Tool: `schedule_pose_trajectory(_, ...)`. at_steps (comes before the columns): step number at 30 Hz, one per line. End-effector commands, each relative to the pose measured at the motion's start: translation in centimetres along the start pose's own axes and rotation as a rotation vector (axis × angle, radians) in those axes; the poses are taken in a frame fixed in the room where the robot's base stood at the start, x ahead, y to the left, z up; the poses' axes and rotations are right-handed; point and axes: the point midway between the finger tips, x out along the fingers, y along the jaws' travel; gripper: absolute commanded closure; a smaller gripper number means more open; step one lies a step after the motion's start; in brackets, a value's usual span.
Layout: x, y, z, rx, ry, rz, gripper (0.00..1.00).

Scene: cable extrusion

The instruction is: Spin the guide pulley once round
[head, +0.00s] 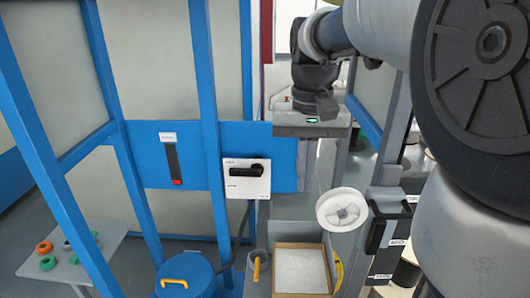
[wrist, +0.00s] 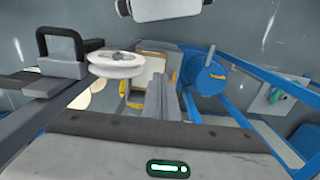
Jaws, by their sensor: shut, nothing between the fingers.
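The guide pulley (head: 341,209) is a white, spoked, grooved wheel right of centre in the head view, beside a dark grey bracket. In the wrist view the white pulley (wrist: 117,65) shows nearly edge-on, left of my fingers, with a small hub on top. My gripper (wrist: 172,84) is shut and empty, its two grey fingers side by side. It is apart from the pulley. In the head view the gripper body, with a green light, is above and slightly left of the pulley; its fingers cannot be made out there.
A black handle (head: 376,232) stands right of the pulley. A shallow tray (head: 300,268) lies below it. A blue drum with a yellow handle (head: 184,275) is lower left. A white switch box (head: 246,178) is on the blue frame. A table (head: 84,250) holds coloured rings.

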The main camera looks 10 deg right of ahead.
Motion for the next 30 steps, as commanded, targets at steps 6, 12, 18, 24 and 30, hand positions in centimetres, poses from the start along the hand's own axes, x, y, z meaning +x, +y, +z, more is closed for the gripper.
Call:
schedule_pose_trajectory(6, 0.0, 0.0, 0.0, 0.000, -0.001, 0.000, 1.00)
schedule_pose_trajectory(12, 0.0, 1.4, 0.0, 0.002, -0.001, 0.000, 1.00)
schedule_pose_trajectory(18, 0.0, 3.8, 0.0, 0.003, -0.001, 0.000, 1.00)
schedule_pose_trajectory(24, 0.0, 5.3, 0.0, 0.000, -0.001, 0.000, 1.00)
schedule_pose_trajectory(30, 0.0, 5.4, 0.0, 0.000, -0.001, 0.000, 1.00)
